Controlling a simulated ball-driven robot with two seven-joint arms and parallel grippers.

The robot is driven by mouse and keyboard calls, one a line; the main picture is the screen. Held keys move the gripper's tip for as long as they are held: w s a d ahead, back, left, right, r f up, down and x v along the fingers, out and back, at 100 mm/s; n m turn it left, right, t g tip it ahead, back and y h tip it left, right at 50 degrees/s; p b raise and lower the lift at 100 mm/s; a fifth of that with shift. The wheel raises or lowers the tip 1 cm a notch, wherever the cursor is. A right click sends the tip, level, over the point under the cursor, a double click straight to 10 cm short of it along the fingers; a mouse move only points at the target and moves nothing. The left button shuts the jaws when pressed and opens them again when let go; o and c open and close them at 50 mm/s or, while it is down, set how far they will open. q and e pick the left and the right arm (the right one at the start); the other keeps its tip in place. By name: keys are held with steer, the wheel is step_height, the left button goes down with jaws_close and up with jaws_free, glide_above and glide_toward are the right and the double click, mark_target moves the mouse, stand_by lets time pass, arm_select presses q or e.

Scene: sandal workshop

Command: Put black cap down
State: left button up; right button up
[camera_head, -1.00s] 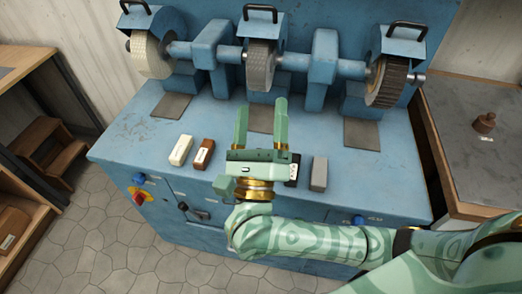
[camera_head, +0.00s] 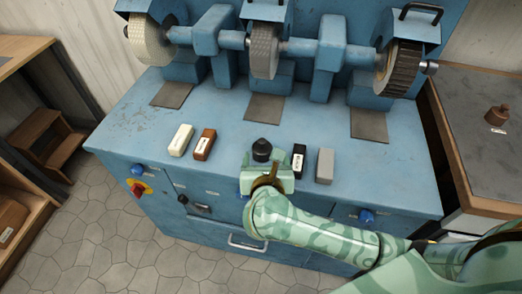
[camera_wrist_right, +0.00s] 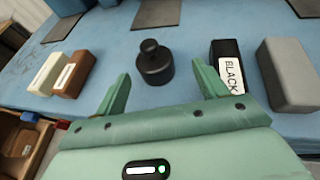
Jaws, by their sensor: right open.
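The black cap (camera_head: 262,150), a dark round piece with a knob on top, stands upright on the blue bench top; it also shows in the right wrist view (camera_wrist_right: 153,66). My right gripper (camera_head: 267,172) is just in front of the cap, on the near side. In the right wrist view its two green fingers (camera_wrist_right: 162,84) are spread apart, with the cap just beyond and between their tips, apparently untouched. The fingers are hard to make out in the head view. My left gripper is not in view.
A white block (camera_head: 181,140) and a brown block (camera_head: 204,144) lie left of the cap. A black block labelled BLACK (camera_wrist_right: 227,66) and a grey block (camera_head: 325,165) lie close on its right.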

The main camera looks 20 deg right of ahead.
mark_target(262, 151)
steer(key=b+x, duration=0.2)
steer(key=x, duration=0.1)
steer(key=b+x, duration=0.1)
steer(key=x, duration=0.1)
steer(key=shift+w+a, duration=0.3)
steer(key=shift+w, duration=0.05)
steer(key=shift+r, duration=0.15)
steer(key=c, duration=1.1)
